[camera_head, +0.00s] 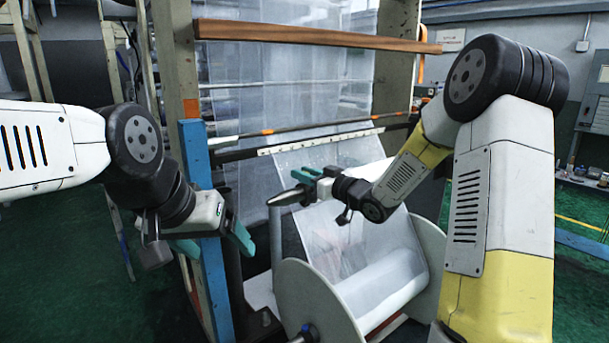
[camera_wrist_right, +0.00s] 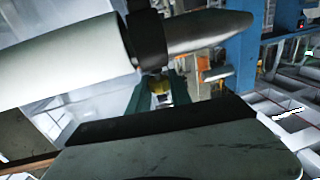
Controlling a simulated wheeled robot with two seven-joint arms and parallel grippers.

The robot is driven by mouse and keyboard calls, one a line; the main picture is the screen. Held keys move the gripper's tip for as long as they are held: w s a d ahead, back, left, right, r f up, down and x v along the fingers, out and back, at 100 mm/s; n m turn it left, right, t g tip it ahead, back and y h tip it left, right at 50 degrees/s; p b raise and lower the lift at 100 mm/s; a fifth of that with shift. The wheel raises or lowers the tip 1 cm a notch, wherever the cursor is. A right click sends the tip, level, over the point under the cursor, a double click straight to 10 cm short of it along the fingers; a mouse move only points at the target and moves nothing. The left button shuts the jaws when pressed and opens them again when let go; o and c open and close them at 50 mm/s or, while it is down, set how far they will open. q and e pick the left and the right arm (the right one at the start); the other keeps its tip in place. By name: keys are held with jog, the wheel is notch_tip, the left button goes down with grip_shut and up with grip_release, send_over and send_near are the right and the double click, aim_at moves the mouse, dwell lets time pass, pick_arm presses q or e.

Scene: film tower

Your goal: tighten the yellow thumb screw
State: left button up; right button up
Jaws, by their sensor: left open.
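The yellow thumb screw (camera_wrist_right: 160,87) shows small in the right wrist view, under a dark collar on a pale roll. A pointed grey metal shaft end (camera_wrist_right: 205,33) sticks out beyond the collar. The teal fingers of my right gripper (camera_wrist_right: 161,97) stand on either side of the screw; I cannot tell whether they press on it. In the head view my right gripper (camera_head: 308,182) is at the pointed shaft end (camera_head: 284,198), and the screw is hidden there. My left gripper (camera_head: 213,243) is open and empty, lower left, in front of the blue post.
A large reel (camera_head: 313,308) with a pale flange and clear film stands below my right gripper. The blue post (camera_head: 203,220) and a wooden bar (camera_head: 310,33) belong to the tower frame. Film hangs behind. Green floor (camera_head: 80,270) is open at left.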

grip_shut()
jog(key=shift+m+t+h, duration=0.7)
jog(key=shift+h, duration=0.2)
